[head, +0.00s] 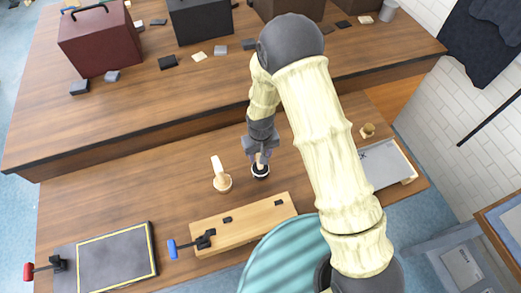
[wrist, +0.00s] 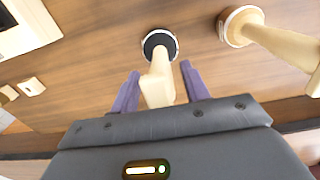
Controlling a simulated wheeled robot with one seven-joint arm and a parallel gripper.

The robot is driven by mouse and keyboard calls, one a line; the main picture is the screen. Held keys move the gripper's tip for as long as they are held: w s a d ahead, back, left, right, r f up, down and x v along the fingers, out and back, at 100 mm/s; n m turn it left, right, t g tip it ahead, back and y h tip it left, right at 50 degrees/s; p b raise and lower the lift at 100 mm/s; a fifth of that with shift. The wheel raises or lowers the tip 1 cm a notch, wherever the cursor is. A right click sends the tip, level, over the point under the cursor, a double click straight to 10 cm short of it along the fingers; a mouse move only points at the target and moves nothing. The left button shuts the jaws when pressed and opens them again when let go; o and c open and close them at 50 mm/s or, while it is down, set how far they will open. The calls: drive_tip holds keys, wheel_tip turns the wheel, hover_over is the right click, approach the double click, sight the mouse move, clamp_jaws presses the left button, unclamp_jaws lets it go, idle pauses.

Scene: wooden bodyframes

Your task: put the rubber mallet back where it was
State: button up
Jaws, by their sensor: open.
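The rubber mallet (head: 260,173) stands on its dark head on the lower wooden bench, its pale handle pointing up. The wrist view shows its round black head with a light rim (wrist: 158,42) and the handle rising toward the camera. My gripper (head: 262,157) is over it, pointing down. In the wrist view my gripper's purple fingers (wrist: 161,70) are apart, one on each side of the handle, with visible gaps. A second mallet with a pale wooden head (head: 222,183) stands just to the left; it also shows in the wrist view (wrist: 240,27).
A wooden board (head: 240,222) with a blue-handled clamp lies in front. A dark panel with a yellow outline (head: 115,262) is at front left. A grey case (head: 384,165) and a small wooden knob (head: 367,130) are to the right. A raised shelf with boxes (head: 100,40) runs behind.

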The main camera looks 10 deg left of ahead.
wheel_tip(320, 180, up, 12)
drive_tip(key=b, duration=0.3)
drive_tip(key=shift+r+b, duration=0.15)
drive_tip(key=shift+b, duration=0.15)
idle(0.7)
drive_tip(key=s+d+r+m+t, duration=0.1)
drive_tip(key=s+d+r+m, duration=0.1)
drive_tip(key=d, duration=0.6)
drive_tip(key=s+d+r+m, duration=0.2)
drive_tip(key=d+r, duration=0.1)
drive_tip(key=d, duration=0.6)
drive_tip(key=s+d+r+m+t, duration=0.1)
drive_tip(key=s+d+r+m, duration=0.1)
drive_tip(key=d, duration=0.6)
drive_tip(key=shift+s+d+r+t, duration=0.3)
drive_tip(key=shift+s+r, duration=0.25)
drive_tip(key=shift+r, duration=0.15)
